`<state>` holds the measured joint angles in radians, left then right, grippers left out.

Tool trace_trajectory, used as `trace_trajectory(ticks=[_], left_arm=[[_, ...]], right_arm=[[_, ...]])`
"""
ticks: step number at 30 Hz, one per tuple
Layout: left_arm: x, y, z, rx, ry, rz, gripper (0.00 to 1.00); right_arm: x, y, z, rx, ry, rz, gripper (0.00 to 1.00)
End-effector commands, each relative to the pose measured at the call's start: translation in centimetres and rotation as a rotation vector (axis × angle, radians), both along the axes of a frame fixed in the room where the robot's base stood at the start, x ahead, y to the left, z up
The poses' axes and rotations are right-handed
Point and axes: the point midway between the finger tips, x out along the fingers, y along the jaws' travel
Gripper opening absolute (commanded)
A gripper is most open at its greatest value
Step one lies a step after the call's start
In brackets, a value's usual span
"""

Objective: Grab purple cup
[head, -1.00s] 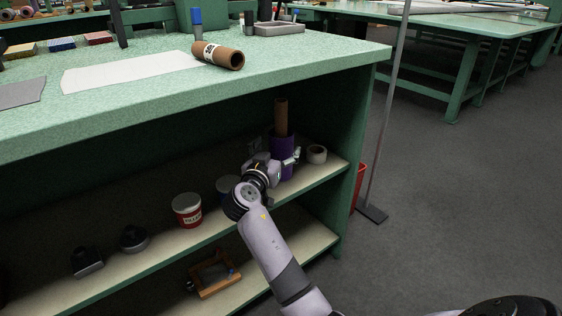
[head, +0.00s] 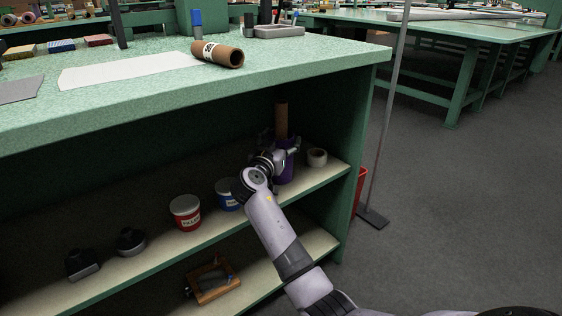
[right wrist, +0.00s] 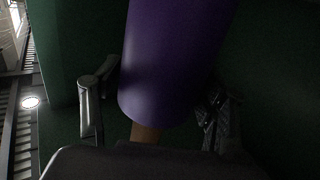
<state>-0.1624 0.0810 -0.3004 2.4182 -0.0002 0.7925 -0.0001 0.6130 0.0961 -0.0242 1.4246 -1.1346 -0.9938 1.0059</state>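The purple cup (head: 287,168) stands upright on the upper shelf under the bench, with a brown cardboard tube (head: 281,118) sticking up out of it. My right gripper (head: 284,150) is at the cup and hides part of its front. In the right wrist view the cup (right wrist: 175,60) fills the middle, and the tube shows below it (right wrist: 145,132). The fingers of my right gripper (right wrist: 155,95) are spread, one on each side of the cup. A narrow gap shows at the left finger; contact at the right one is unclear. My left gripper is not in view.
A roll of tape (head: 317,157) stands close right of the cup. A blue tin (head: 228,194) and a red tin (head: 185,212) stand to its left. The shelf board (head: 160,244) lies below the green bench top (head: 300,62), with a side wall at the right.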

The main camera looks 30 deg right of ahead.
Motion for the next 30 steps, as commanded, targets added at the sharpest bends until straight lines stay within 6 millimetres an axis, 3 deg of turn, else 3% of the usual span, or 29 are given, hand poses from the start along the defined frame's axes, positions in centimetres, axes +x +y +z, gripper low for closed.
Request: trace_trajectory(ticks=[23,30], left_arm=[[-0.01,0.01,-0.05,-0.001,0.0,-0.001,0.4],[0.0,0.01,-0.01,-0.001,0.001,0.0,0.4]], right_arm=[[0.0,0.04,-0.03,0.001,0.001,0.0,0.13],[0.0,0.0,0.1,-0.001,-0.001,0.0,0.13]])
